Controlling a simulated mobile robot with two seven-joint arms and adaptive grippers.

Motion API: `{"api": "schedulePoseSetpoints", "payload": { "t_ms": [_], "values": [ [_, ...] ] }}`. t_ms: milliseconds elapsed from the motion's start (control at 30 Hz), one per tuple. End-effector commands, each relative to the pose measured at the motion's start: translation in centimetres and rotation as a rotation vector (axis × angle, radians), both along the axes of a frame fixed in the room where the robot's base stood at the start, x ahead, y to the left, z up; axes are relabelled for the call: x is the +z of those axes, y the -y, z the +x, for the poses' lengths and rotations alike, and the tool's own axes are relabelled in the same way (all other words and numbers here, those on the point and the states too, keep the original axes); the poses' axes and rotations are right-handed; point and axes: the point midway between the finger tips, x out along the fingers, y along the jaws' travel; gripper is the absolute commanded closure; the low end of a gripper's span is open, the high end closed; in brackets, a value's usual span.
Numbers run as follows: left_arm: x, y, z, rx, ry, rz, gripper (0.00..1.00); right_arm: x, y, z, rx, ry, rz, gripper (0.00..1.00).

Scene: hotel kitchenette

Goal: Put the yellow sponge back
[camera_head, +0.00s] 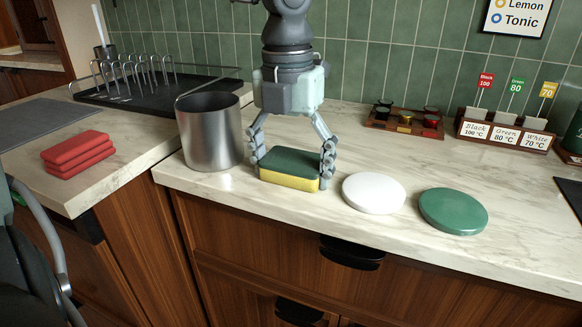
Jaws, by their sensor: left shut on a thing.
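The yellow sponge (289,181) has a dark green top layer and lies flat at the front of the marble counter. My left gripper (290,168) comes down over it from above. Its two fingers are shut on the sponge's left and right ends. The sponge is level and at or very close to the counter surface; I cannot tell whether it touches. My right gripper is not in view.
A steel canister (209,140) stands just left of the sponge. A white disc (373,194) and a green disc (453,211) lie to its right. Red stacked cloths or sponges (78,154), a black dish rack (150,92), a jar tray (404,121) and a tea box (504,134) stand around.

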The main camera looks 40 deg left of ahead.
Motion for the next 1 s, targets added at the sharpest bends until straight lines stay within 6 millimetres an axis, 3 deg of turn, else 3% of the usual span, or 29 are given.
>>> {"api": "schedulePoseSetpoints", "payload": {
  "t_ms": [33, 100, 133, 267, 633, 833, 1000],
  "values": [
    [-1.0, 0.1, -0.5, 0.002, -0.021, -0.008, 0.66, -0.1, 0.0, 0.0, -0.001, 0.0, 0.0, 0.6],
    [-1.1, 0.1, -0.6, 0.002, -0.022, -0.009, 0.65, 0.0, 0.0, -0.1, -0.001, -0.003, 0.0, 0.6],
    [-1.1, 0.1, -0.6, 0.003, -0.022, -0.009, 0.18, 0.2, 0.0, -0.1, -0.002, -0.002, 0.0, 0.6],
    [-1.1, 0.1, -0.6, 0.003, -0.022, -0.009, 0.02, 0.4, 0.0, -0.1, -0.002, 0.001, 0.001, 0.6],
    [-0.3, 0.1, -0.3, 0.002, -0.012, -0.005, 0.0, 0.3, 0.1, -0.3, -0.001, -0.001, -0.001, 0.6],
    [0.8, 0.1, -0.3, 0.0, -0.01, -0.004, 0.0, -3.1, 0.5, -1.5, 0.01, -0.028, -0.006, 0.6],
    [4.7, 0.0, -0.1, 0.003, -0.001, -0.003, 0.0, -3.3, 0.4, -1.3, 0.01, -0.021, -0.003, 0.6]
  ]
}}
